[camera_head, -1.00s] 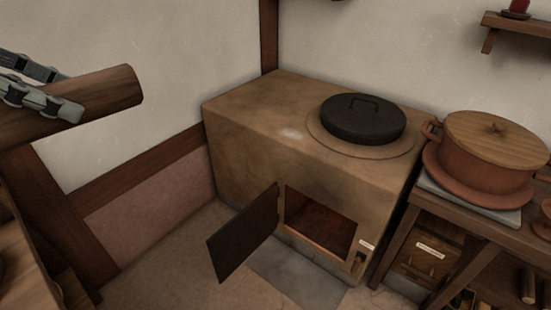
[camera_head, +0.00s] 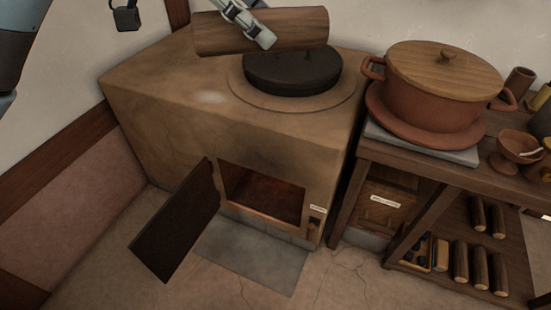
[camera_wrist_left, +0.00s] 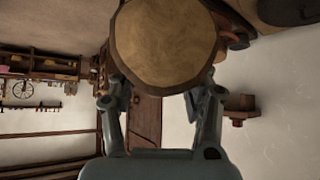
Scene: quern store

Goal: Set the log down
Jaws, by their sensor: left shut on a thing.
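In the left wrist view the log's pale cut end (camera_wrist_left: 165,42) shows between the two fingers of the gripper (camera_wrist_left: 163,85). The log hides part of the lid; I cannot tell exactly how high it is above the stove. My right gripper is not in view.
The clay stove (camera_head: 160,85) has a black lid (camera_head: 293,72) on top and an open firebox (camera_head: 262,195), its dark door (camera_head: 180,225) swung out left. A lidded clay pot (camera_head: 430,100) stands on the bench at right. Several logs (camera_head: 482,265) lie on the shelf below. The floor in front is clear.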

